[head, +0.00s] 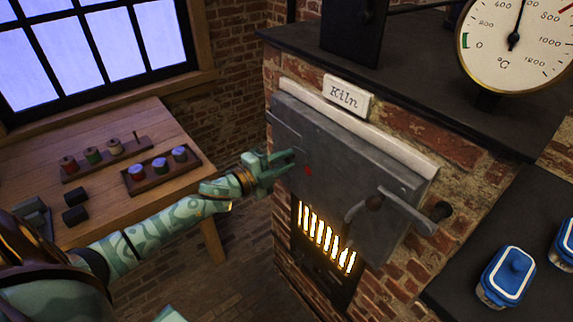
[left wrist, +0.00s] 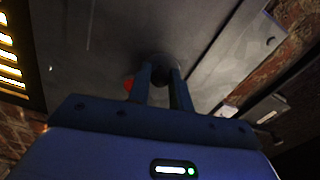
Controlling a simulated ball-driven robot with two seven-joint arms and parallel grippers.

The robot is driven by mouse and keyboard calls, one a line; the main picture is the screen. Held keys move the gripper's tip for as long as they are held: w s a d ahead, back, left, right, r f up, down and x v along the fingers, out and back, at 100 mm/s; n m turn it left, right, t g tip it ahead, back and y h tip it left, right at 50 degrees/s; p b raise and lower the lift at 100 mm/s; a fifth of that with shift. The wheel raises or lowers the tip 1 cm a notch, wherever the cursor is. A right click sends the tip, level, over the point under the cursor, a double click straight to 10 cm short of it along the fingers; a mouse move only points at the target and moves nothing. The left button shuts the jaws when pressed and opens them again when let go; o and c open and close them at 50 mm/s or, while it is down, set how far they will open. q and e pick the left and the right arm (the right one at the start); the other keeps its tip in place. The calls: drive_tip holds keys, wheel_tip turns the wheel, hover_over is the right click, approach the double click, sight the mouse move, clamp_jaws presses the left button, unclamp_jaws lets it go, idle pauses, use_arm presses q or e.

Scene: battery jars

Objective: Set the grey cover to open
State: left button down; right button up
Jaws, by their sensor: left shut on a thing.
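The grey cover (head: 345,165) is a broad flat metal plate on the front of the brick kiln, below the white "Kiln" label (head: 345,97). It hangs over the upper part of a glowing barred opening (head: 325,238). A red spot (head: 308,171) shows on the plate, and also in the left wrist view (left wrist: 129,84). My left gripper (head: 288,159) is at the plate's left part. In the left wrist view its fingers (left wrist: 163,88) are closed around a dark round knob (left wrist: 160,66) against the grey surface. My right gripper is not in view.
A lever handle (head: 400,205) sticks out at the plate's lower right. A wooden bench (head: 110,220) with spools and jars stands left. A dark counter (head: 460,270) with blue-lidded jars (head: 508,276) is at right. A dial gauge (head: 515,40) stands on the kiln top.

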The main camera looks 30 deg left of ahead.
use_arm(q)
drive_tip(key=shift+w+a+r+m, duration=0.1)
drive_tip(key=shift+r+m, duration=0.3)
drive_tip(key=shift+m, duration=0.4)
drive_tip(key=shift+a+r+m, duration=0.1)
drive_tip(key=shift+r+m, duration=0.25)
drive_tip(key=shift+m, duration=0.45)
drive_tip(key=c, duration=1.3)
unclamp_jaws()
drive_tip(key=shift+o, duration=0.2)
drive_tip(key=v, duration=1.6)
drive_tip(key=shift+p, duration=0.3)
drive_tip(key=shift+a, duration=0.15)
